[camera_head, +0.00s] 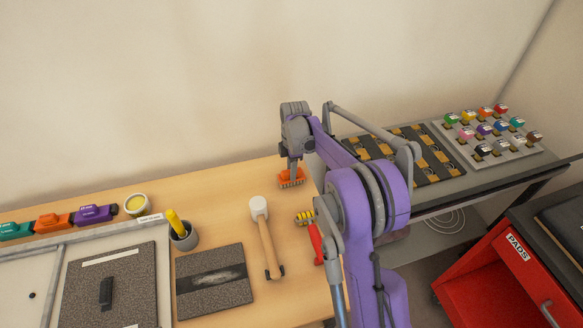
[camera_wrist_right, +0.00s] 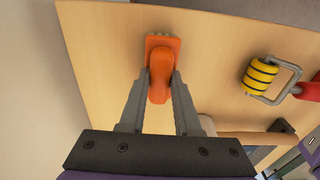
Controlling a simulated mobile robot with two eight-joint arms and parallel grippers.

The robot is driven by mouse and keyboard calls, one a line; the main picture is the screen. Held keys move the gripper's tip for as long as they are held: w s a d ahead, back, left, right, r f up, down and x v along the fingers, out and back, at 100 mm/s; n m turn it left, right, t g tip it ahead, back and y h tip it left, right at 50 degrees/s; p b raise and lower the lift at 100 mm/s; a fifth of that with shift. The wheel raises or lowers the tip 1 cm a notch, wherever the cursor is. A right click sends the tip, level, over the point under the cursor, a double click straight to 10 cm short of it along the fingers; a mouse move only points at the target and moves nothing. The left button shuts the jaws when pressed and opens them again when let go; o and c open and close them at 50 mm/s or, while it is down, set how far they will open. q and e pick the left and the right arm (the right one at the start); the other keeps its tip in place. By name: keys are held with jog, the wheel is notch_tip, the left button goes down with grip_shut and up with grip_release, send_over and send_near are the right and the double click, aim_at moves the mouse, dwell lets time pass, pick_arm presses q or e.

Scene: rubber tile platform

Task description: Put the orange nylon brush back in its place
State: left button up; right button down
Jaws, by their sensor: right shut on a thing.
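The orange nylon brush (camera_head: 291,178) is at the back right of the wooden table, near its right edge. My right gripper (camera_head: 290,163) is above it and shut on it, with the bristles pointing down. In the right wrist view the orange brush (camera_wrist_right: 161,72) sits between the two grey fingers of the right gripper (camera_wrist_right: 160,80). I cannot tell whether the bristles touch the tabletop. My left gripper is in neither view.
A white-headed mallet (camera_head: 264,235) and a yellow roller with a red handle (camera_head: 313,236) lie in front of the brush. A grey cup (camera_head: 184,238) and a dark tile (camera_head: 213,281) are further left. A sample rack (camera_head: 487,135) stands right.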

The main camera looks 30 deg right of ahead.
jog(key=shift+f, duration=0.45)
dwell(0.5)
jog(key=c, duration=0.5)
grip_release()
jog(key=shift+c, duration=0.2)
jog(key=shift+r, duration=0.1)
notch_tip(320, 180, up, 11)
jog(key=shift+d, duration=0.2)
jog(key=shift+f, duration=0.2)
